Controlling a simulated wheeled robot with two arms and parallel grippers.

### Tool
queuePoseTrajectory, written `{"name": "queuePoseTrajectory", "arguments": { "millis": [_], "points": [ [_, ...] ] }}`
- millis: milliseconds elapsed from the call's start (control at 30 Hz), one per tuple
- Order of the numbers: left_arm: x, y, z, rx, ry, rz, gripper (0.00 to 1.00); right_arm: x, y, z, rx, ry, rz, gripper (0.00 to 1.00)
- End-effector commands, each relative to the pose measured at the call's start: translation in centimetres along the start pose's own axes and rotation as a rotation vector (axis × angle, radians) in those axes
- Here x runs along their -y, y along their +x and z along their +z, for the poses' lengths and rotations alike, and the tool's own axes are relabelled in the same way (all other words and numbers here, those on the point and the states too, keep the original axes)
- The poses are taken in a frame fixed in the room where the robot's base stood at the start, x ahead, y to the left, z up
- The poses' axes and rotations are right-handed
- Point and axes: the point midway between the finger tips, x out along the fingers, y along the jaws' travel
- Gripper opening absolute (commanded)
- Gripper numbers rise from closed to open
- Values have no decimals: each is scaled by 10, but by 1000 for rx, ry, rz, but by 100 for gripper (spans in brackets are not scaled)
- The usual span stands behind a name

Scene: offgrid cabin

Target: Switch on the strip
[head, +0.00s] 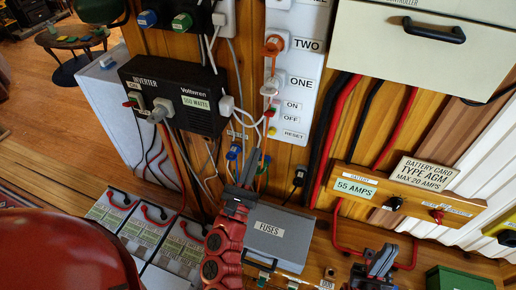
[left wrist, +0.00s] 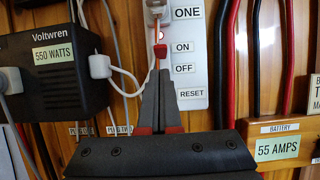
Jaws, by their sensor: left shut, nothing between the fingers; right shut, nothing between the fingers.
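The strip (head: 312,70) is a white upright panel on the plank wall, with labels TWO, ONE, ON, OFF and RESET. Plugs sit at TWO and ONE, and small coloured buttons lie left of the lower labels. The strip also shows in the left wrist view (left wrist: 193,100). My left gripper (head: 254,158) is shut and empty, pointing up at the strip's lower end. In the left wrist view its tips (left wrist: 159,74) lie left of the ON and OFF labels, just below a small red piece; contact cannot be told. My right gripper (head: 382,260) is shut and empty, low at the right.
A black inverter (head: 180,95) with plugs and hanging cords is left of the strip. Cords hang close to my left gripper. A grey fuses box (head: 280,236) is below. A wooden battery panel (head: 385,200) and thick red and black cables are at the right. Batteries (head: 150,235) stand lower left.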

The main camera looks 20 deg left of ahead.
Motion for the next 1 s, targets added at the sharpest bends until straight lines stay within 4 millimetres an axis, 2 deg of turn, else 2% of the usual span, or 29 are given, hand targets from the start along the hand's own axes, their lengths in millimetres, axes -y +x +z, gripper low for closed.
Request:
{"name": "queuePoseTrajectory", "arguments": {
  "millis": [100,300,867,933,1000],
  "points": [
    [0,-19,10,-5,0,2,0,0,-3,0,0,0,0,0],
    [0,-32,20,-2,-1,0,0,0,-4,1,0,0,0,0],
    [0,-34,22,-2,1,0,0,0,-3,1,0,0,0,0],
    [0,-34,19,-9,7,2,0,0,-4,1,0,0,0,0],
    [0,-33,7,-45,37,10,0,0,-4,1,0,0,0,0]
  ]
}}
